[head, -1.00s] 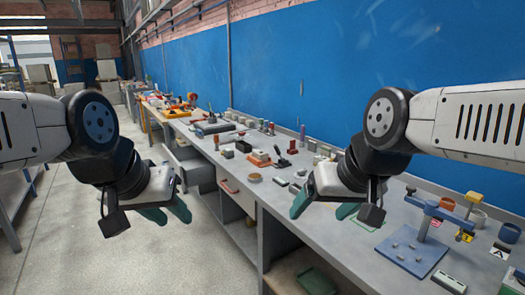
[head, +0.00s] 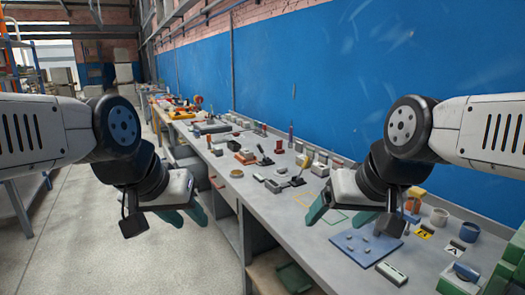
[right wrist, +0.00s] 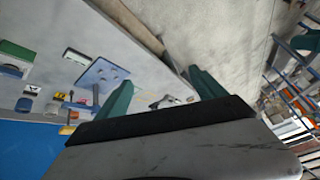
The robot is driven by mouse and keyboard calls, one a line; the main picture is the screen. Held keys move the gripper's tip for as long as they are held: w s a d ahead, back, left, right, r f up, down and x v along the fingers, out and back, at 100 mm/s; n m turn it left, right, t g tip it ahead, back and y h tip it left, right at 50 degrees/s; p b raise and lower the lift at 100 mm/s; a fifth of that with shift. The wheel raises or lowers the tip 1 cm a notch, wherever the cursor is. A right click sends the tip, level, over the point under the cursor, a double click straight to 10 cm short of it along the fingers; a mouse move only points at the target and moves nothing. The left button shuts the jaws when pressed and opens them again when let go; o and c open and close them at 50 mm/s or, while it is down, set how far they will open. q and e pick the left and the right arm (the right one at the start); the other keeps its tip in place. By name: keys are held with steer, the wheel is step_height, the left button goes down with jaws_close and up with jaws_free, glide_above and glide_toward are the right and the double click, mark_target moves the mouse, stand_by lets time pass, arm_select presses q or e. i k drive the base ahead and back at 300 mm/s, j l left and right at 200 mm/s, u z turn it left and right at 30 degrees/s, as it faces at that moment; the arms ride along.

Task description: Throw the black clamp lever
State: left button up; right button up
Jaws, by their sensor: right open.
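Two small dark upright levers stand on the bench in the head view: one black lever (head: 264,157) beside an orange-based block, and another black lever (head: 297,176) on a low grey base nearer to me. I cannot tell which is the clamp lever. My right gripper (head: 339,214) is open and empty, over the bench and nearer to me than both levers. The right wrist view shows its two green fingers apart with nothing between them (right wrist: 162,92). My left gripper (head: 183,215) has its green fingers apart and empty, over the floor left of the bench.
A blue plate with small pegs (head: 370,249) lies on the near bench, with a grey-green block (head: 392,273) in front. A blue wall (head: 300,80) runs behind the bench. Open floor (head: 90,230) lies to the left.

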mark_target(260, 149)
steer(key=z, duration=0.55)
steer(key=i+j+z, duration=0.3)
steer(key=j+z, duration=0.3)
steer(key=i+j+z, duration=0.15)
steer(key=j+z, duration=0.15)
steer(key=i+j+z, duration=0.2)
steer(key=j, duration=0.65)
steer(key=i+j+z, duration=0.15)
steer(key=j, duration=0.7)
steer(key=j+z, duration=0.2)
steer(key=j, duration=1.45)
steer(key=i+j, duration=0.15)
steer(key=j, duration=0.6)
